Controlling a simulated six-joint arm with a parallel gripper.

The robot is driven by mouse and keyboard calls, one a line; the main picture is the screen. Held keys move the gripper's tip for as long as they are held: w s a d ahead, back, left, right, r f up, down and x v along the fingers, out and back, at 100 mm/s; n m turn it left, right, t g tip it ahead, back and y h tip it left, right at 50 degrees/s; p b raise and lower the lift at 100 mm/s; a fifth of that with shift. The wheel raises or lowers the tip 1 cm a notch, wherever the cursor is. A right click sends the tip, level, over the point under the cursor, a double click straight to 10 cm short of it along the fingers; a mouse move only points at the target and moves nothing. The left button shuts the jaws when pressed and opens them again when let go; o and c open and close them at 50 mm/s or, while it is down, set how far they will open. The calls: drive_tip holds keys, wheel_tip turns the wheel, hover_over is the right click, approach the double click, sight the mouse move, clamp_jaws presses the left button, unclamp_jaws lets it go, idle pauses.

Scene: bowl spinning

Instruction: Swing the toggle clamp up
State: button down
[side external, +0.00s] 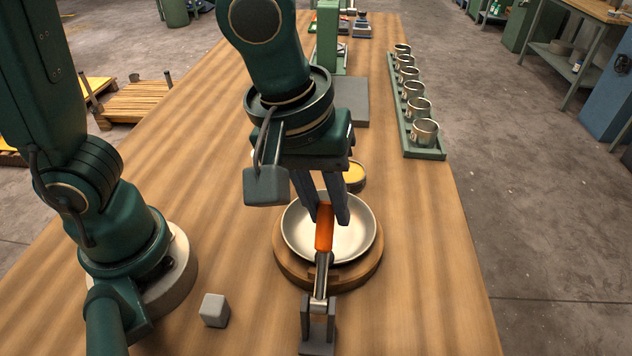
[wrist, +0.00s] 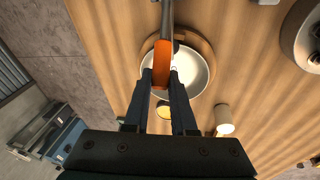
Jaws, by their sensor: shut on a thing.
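The toggle clamp stands at the near side of a white bowl (side external: 300,232) in the side external view. Its grey bracket (side external: 318,328) is on the table, and its metal lever (side external: 321,278) ends in an orange handle (side external: 324,240). The handle shows over the bowl's near part; its exact tilt is hard to tell. My gripper (side external: 327,212) is shut on the orange handle near its free end. In the wrist view, the two fingers (wrist: 160,82) sit on either side of the handle (wrist: 162,60), with the bowl (wrist: 198,72) behind.
The bowl sits on a round wooden base (side external: 368,272). A small container with yellow contents (side external: 354,177) is just behind it. A green rack (side external: 428,153) of several metal cups stands at right. A grey cube (side external: 214,310) lies at near left. The table's right front is clear.

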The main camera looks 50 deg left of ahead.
sight(325, 236)
drive_tip(key=shift+s+d+r+m+t+y, duration=0.3)
drive_tip(key=shift+s+d+r+t+y, duration=0.8)
drive_tip(key=shift+r+t+y, duration=0.25)
drive_tip(key=shift+f, duration=0.1)
drive_tip(key=c, duration=0.7)
unclamp_jaws()
drive_tip(key=shift+c, duration=0.2)
drive_tip(key=shift+r, duration=0.2)
wheel_tip(325, 236, up, 4)
drive_tip(key=shift+f, duration=0.15)
drive_tip(key=w+a+r, duration=0.2)
drive_tip(key=a+r, duration=0.5)
drive_tip(key=a, duration=0.4)
drive_tip(key=shift+w+a, duration=0.2)
drive_tip(key=shift+w, duration=0.2)
